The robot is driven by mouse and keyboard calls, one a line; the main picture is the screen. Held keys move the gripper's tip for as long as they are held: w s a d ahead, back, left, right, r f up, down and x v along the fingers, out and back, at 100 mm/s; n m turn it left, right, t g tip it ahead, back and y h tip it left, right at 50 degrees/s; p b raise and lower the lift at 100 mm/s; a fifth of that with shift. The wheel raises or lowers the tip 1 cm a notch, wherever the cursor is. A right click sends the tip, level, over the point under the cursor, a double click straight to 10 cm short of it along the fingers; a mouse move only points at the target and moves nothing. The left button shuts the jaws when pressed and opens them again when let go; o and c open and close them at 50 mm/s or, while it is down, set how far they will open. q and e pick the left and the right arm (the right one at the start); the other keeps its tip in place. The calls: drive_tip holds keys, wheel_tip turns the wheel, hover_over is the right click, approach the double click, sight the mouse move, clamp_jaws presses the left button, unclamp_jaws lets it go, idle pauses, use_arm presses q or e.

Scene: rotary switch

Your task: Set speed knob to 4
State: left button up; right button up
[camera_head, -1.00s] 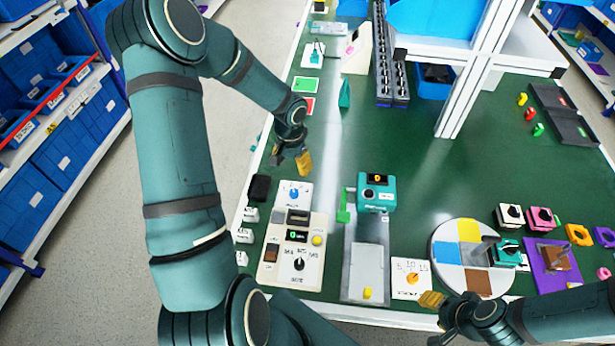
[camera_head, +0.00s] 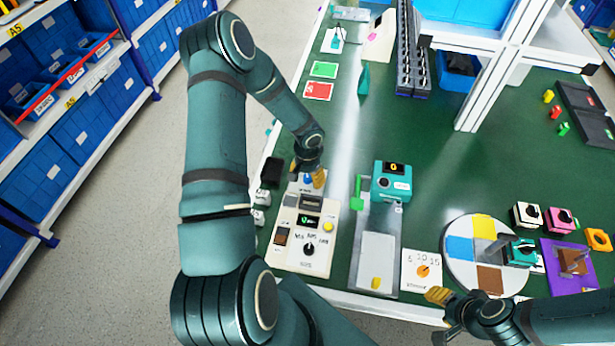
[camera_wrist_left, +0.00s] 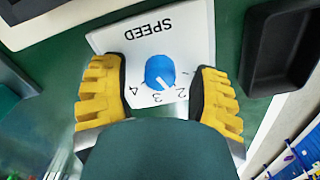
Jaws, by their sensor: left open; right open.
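The blue speed knob (camera_wrist_left: 160,72) sits on a white plate marked SPEED (camera_wrist_left: 178,32), seen upside down in the left wrist view. In the head view the knob (camera_head: 308,180) is mostly hidden by my left gripper (camera_head: 308,172), which is over the plate. In the left wrist view my left gripper (camera_wrist_left: 159,95) is open, with one yellow finger on each side of the knob and a gap to both. My right gripper (camera_head: 442,302) is open and empty at the table's front edge.
A panel with a black rotary knob (camera_head: 308,249) and a yellow button (camera_head: 328,227) lies just in front of the speed plate. A black box (camera_head: 271,172) stands to its left. A teal device (camera_head: 391,182) stands to the right.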

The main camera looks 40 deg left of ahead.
use_arm(q)
drive_tip(key=shift+o, duration=0.2)
drive_tip(key=shift+f, duration=0.15)
clamp_jaws()
drive_tip(key=shift+m, duration=0.3)
drive_tip(key=m, duration=0.3)
use_arm(e)
drive_tip(key=shift+f, duration=0.3)
use_arm(q)
drive_tip(key=m, duration=0.8)
use_arm(e)
drive_tip(key=shift+r, duration=0.4)
use_arm(q)
drive_tip(key=shift+m+p, duration=0.4)
drive_tip(key=shift+m, duration=1.7)
use_arm(e)
drive_tip(key=shift+r, duration=0.4)
